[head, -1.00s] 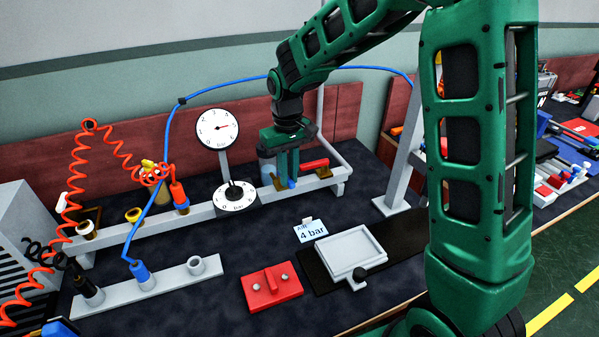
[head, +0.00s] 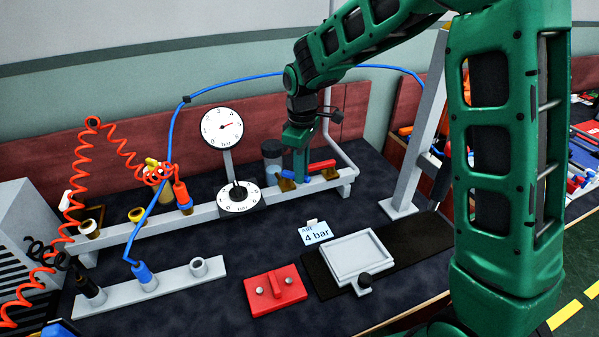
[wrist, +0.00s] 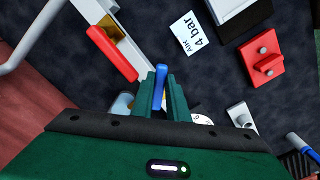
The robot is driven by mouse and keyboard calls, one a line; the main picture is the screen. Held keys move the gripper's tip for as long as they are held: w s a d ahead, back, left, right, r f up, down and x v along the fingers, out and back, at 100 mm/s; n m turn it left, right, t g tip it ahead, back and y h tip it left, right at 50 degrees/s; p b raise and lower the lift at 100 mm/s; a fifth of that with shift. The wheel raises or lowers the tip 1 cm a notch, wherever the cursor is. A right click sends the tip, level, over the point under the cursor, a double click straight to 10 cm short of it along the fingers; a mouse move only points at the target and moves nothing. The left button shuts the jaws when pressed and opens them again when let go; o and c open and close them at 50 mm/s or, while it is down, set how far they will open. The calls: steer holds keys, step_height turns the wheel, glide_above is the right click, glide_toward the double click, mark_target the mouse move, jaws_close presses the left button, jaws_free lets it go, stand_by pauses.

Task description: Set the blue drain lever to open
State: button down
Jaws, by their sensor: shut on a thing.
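In the wrist view the blue lever (wrist: 160,84) stands between my green fingers, at an angle to the red lever (wrist: 112,54) and the rail. The lever's pivot is hidden by my fingers.
A card (head: 315,233) reads "4 bar". A grey tray (head: 352,258) and red block (head: 275,290) lie in front. Orange and blue hoses hang left.

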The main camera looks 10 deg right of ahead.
steer(key=shift+d, duration=0.1)
stand_by(0.4)
steer(key=c, duration=1.7)
jaws_free()
steer(key=shift+w+r, duration=0.1)
steer(key=shift+r, duration=0.2)
step_height(320, 180, up, 10)
steer(key=shift+r, duration=0.1)
